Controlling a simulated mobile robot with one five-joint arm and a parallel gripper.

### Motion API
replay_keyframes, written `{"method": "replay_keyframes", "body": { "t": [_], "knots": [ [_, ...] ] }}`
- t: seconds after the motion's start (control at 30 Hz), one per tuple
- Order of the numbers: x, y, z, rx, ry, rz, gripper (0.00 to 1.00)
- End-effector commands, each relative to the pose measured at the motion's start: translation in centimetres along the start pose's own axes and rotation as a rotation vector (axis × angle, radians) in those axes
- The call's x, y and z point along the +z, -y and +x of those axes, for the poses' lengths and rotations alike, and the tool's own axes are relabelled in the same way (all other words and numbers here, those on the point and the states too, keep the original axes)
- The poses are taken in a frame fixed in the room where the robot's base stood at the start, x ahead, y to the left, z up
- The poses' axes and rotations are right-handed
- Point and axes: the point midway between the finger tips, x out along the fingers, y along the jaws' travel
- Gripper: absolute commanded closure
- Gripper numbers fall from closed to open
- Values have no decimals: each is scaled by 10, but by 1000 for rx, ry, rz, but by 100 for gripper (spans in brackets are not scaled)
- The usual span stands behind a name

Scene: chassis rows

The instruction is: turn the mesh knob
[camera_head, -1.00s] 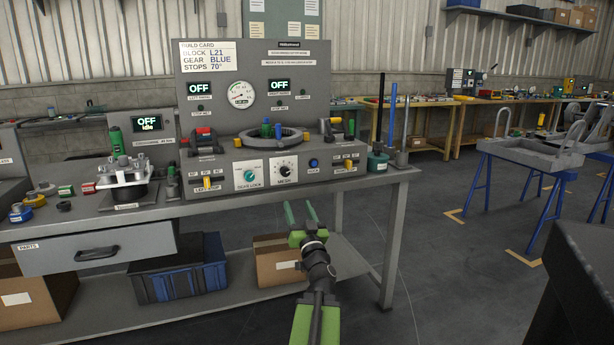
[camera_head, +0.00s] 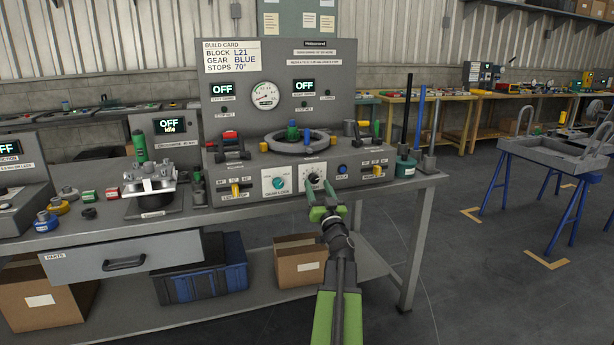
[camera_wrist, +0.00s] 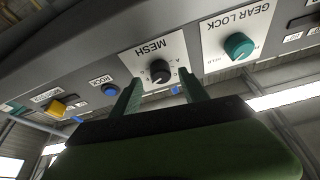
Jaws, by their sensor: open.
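The mesh knob is a black dial with a white pointer on a white plate; it shows in the wrist view (camera_wrist: 159,76) below the word MESH. In the head view the mesh knob (camera_head: 314,179) sits on the front of the grey console, just beyond my fingers. My gripper (camera_head: 321,193) is open, with its two green fingers pointing at the panel. In the wrist view my gripper (camera_wrist: 163,92) has one finger on each side of the knob's line, with the tips near its lower edge. I cannot tell whether they touch it.
The teal gear lock knob (camera_wrist: 239,46) is on the neighbouring plate. A blue rock button (camera_wrist: 110,89) and a yellow lever (camera_wrist: 56,106) are on the other side. The bench (camera_head: 410,190) carries the console; a drawer (camera_head: 122,257) and a cardboard box (camera_head: 300,264) are below.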

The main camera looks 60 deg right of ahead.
Motion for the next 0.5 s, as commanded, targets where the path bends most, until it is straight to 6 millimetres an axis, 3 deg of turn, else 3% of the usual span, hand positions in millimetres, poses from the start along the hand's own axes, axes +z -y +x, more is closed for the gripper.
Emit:
{"method": "replay_keyframes", "body": {
  "t": [0.13,0.47,0.5],
  "knots": [
    [-4,-7,13,2,0,-1,48],
    [-3,-6,15,0,0,0,48],
    [-3,-6,15,0,0,0,53]
  ]
}}
